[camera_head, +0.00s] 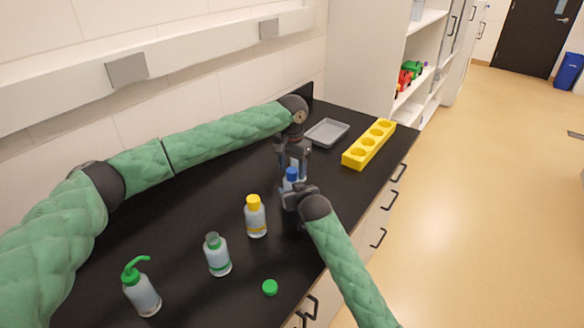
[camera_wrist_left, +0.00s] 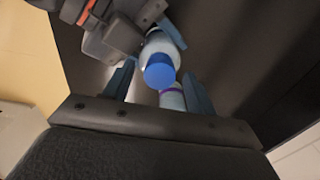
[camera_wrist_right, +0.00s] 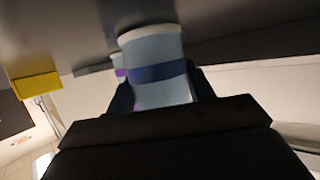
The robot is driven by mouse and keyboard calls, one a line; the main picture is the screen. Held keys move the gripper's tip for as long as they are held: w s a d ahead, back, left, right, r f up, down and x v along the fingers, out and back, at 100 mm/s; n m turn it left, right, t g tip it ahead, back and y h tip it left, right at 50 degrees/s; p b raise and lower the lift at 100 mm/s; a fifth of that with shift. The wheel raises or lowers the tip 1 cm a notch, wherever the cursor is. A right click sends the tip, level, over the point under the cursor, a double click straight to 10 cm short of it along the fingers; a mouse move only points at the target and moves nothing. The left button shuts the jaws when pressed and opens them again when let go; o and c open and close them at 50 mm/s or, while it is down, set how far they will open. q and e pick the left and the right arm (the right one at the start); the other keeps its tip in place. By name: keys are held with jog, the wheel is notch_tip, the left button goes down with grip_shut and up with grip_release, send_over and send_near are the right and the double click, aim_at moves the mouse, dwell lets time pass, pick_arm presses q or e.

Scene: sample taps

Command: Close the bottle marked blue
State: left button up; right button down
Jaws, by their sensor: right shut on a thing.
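The bottle marked blue (camera_head: 289,186) stands on the black bench, with a blue cap (camera_head: 292,174) at its top. Its blue band (camera_wrist_right: 158,73) shows in the right wrist view. My right gripper (camera_head: 295,197) is shut on the bottle's body from the front side. My left gripper (camera_head: 291,165) is above and behind the cap; in the left wrist view its two fingers (camera_wrist_left: 160,90) are apart, with the cap (camera_wrist_left: 159,71) beyond them. The cap looks seated on the bottle top, but I cannot tell how tightly.
A purple-banded bottle (camera_wrist_left: 172,98) stands close behind. A yellow-capped bottle (camera_head: 256,218), a green-banded bottle (camera_head: 217,257), a loose green cap (camera_head: 270,287) and a green wash bottle (camera_head: 143,294) are nearer. A grey tray (camera_head: 327,132) and yellow rack (camera_head: 369,145) are at the far end.

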pick_arm(q)
jog(key=shift+r, duration=0.1)
notch_tip(320, 180, up, 12)
dwell(0.7)
pick_arm(e)
jog(key=shift+c, duration=2.4)
grip_release()
jog(key=shift+s+d+r+b, duration=0.1)
jog(key=shift+s+d+b, duration=0.15)
jog(key=shift+s, duration=0.25)
jog(key=b+v, duration=0.2)
jog(key=v, duration=0.3)
jog(key=shift+s+d+r, duration=0.1)
jog(key=shift+s+r, duration=0.05)
jog(key=shift+s, duration=0.2)
pick_arm(q)
jog(key=shift+f, duration=1.45)
pick_arm(e)
jog(key=shift+s+d+r, duration=0.15)
jog(key=shift+s+r, duration=0.1)
jog(key=shift+s, duration=0.1)
